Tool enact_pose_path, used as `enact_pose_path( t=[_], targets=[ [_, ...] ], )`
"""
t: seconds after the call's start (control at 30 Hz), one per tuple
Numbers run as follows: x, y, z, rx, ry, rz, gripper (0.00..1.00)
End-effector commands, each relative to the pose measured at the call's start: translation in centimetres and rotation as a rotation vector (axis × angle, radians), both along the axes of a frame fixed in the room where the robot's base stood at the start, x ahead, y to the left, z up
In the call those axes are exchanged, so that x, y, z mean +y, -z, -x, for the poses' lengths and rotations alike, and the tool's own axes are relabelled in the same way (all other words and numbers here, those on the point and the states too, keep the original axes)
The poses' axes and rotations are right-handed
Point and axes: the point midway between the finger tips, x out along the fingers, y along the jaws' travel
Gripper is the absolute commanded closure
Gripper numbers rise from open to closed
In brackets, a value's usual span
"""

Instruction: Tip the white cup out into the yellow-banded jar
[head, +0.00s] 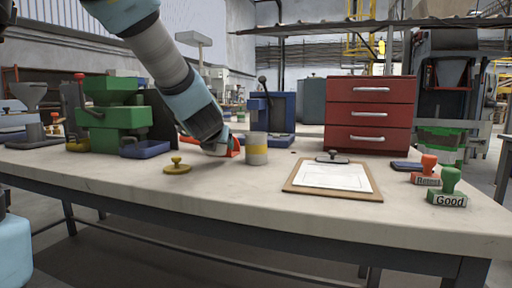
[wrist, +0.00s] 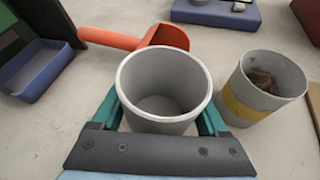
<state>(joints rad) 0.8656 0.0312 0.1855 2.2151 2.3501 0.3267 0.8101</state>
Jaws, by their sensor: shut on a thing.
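The white cup (wrist: 165,85) is between the teal fingers of my gripper (wrist: 160,115), which is shut on it. I look down into its open mouth in the wrist view; its inside looks bare, with no pieces visible. In the head view my gripper (head: 217,146) is low over the table, left of the jar, and the cup is mostly hidden behind my arm. The yellow-banded jar (head: 257,142) stands upright on the table. In the wrist view the jar (wrist: 240,103) is right of the cup, apart from it, with brown lumps inside.
An orange scoop (wrist: 115,39) lies just behind the cup. A blue tray (wrist: 37,68) and green machine (head: 112,115) are left. A brass-coloured knobbed lid (head: 177,168) lies in front. A clipboard (head: 333,177), red drawers (head: 368,115) and stamps (head: 447,192) are right.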

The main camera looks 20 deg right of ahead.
Motion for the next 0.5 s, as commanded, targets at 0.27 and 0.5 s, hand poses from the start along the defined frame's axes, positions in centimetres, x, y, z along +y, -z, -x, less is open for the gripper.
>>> enact_pose_path(
  t=[0.27, 0.5],
  targets=[
    [0.45, 0.71, -0.11, 0.015, 0.000, 0.080, 0.84],
    [0.67, 0.63, -0.14, 0.028, 0.000, 0.128, 0.84]
  ],
)
